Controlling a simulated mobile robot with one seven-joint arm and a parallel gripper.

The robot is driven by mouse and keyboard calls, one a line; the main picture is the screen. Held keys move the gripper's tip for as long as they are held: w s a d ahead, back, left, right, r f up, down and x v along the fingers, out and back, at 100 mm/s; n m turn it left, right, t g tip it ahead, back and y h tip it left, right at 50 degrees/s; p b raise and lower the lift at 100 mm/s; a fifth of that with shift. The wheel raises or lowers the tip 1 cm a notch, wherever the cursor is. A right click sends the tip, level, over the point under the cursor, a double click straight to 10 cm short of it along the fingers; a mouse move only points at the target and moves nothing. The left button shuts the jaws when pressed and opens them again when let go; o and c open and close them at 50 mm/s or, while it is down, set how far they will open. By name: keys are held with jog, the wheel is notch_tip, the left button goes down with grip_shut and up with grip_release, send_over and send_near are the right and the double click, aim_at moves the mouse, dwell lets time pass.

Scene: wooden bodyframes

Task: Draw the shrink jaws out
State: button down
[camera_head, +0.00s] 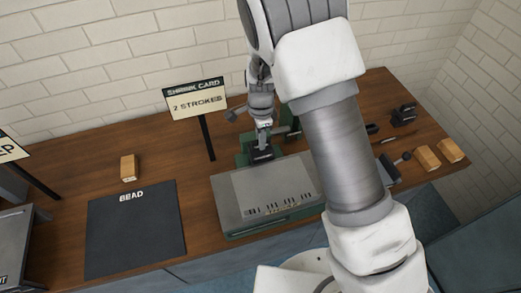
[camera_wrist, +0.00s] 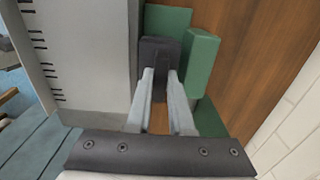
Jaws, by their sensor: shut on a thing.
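A dark grey block, which looks like the shrink jaws (camera_wrist: 160,50), sits between green parts of the shrinker (camera_wrist: 203,62) in the wrist view. In the head view the dark block (camera_head: 262,156) shows at the back edge of the grey panel. My gripper (camera_head: 263,127) reaches down onto it from above. In the wrist view both fingers of my gripper (camera_wrist: 161,76) are close together with their tips at the block's near end, shut on it. The fingers hide part of that end.
The grey panel (camera_head: 250,195) with several dark slots lies on a green base just in front of the block. A sign reading "SHRINK CARD, 2 STROKES" (camera_head: 197,100) stands to the left. Tools and black parts (camera_head: 403,115) are at right.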

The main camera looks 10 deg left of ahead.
jog(key=shift+r+p, duration=0.6)
jog(key=shift+r, duration=0.25)
dwell(0.6)
jog(key=shift+r+p, duration=1.15)
jog(key=shift+r, duration=0.4)
dwell(0.3)
dwell(0.5)
